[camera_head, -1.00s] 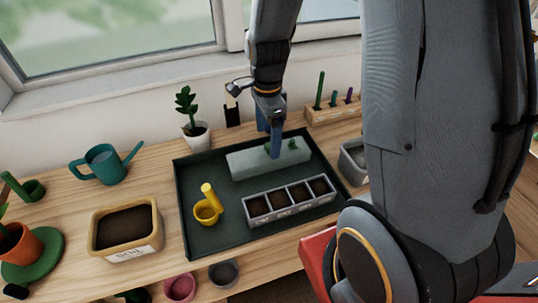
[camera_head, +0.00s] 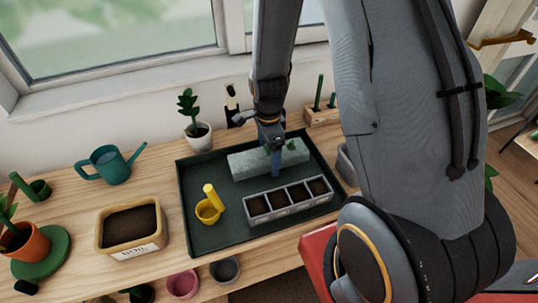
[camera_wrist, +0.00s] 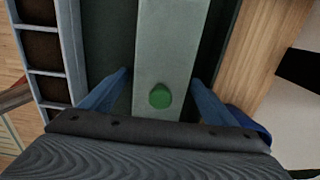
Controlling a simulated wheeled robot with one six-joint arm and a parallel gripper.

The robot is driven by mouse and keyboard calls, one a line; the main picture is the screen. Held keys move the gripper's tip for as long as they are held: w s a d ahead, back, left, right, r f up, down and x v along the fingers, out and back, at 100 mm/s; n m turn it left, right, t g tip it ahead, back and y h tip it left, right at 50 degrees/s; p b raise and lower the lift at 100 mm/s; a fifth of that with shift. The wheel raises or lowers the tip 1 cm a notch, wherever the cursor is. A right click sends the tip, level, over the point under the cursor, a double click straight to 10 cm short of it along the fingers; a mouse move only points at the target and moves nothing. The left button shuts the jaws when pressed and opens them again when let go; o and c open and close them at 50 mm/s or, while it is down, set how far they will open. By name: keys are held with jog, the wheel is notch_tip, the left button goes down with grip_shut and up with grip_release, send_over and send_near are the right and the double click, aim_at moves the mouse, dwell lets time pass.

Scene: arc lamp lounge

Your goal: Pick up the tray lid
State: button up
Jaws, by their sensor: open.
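The tray lid (camera_head: 245,165) is a long, pale grey-green bar with a green knob, lying along the back of the dark green tray (camera_head: 200,240). In the wrist view the lid (camera_wrist: 165,45) runs up the picture, its green knob (camera_wrist: 160,96) near my gripper. My gripper (camera_head: 276,172) is over the lid in the head view, hiding part of it. In the wrist view my open gripper (camera_wrist: 161,78) has one blue finger on each side of the lid, with gaps between. I cannot tell the exact height of the fingertips.
In the tray, a planter with several soil cells (camera_head: 290,198) stands in front of the lid, and a yellow cup (camera_head: 208,211) stands left. A potted plant (camera_head: 199,138) is behind the tray. A soil box (camera_head: 130,228) and teal watering can (camera_head: 108,165) are left of it.

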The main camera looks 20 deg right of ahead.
jog(key=c, duration=1.2)
jog(key=shift+r, duration=0.1)
